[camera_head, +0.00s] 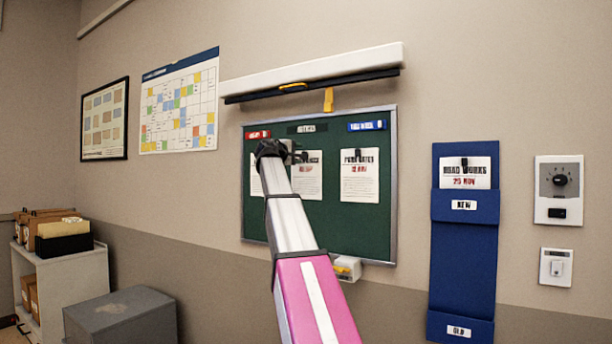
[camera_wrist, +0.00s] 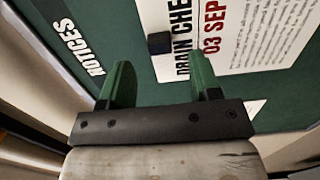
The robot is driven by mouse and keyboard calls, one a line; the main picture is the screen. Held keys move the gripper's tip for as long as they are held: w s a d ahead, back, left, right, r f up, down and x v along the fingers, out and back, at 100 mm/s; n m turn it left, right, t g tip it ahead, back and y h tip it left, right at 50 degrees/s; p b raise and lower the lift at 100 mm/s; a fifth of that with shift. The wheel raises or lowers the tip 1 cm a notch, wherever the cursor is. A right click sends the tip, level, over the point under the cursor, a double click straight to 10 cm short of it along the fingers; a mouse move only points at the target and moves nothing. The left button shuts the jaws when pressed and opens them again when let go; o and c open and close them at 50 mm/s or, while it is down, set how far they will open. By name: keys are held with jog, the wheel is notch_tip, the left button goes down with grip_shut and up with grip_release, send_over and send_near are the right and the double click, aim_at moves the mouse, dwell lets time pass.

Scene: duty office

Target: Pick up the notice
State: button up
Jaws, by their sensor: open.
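A white notice reading "DRAIN CHE... 03 SEP" (camera_wrist: 240,30) hangs on the green board, with a small black block (camera_wrist: 160,43) at its heading edge. It appears to be the middle notice (camera_head: 308,182) in the head view, partly hidden by my arm. My gripper (camera_head: 289,152) is in front of the board's upper left. In the wrist view my gripper (camera_wrist: 160,62) is open and empty, its two green fingers pointing towards the board on either side of the black block's line. The block looks ahead of the fingertips; I cannot tell the exact gap.
The green board (camera_head: 345,228) also holds a left notice, mostly hidden, and a "...DATES" notice (camera_head: 360,185). Right of it hangs a blue holder (camera_head: 463,265) with a "ROAD WORKS" notice (camera_head: 465,173) above the "NEW" label. A white rail (camera_head: 325,66) projects above the board.

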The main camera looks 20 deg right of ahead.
aim_at(306, 137)
jog(key=x, duration=0.3)
jog(key=shift+d, duration=0.4)
grip_shut()
notch_tip(306, 137, up, 7)
jog(key=shift+s+a+r, duration=0.1)
jog(key=shift+a+r, duration=0.05)
jog(key=shift+a, duration=0.05)
jog(key=s+v, duration=0.1)
jog(key=v, duration=1.8)
jog(key=shift+s+d, duration=0.15)
jog(key=shift+s, duration=0.15)
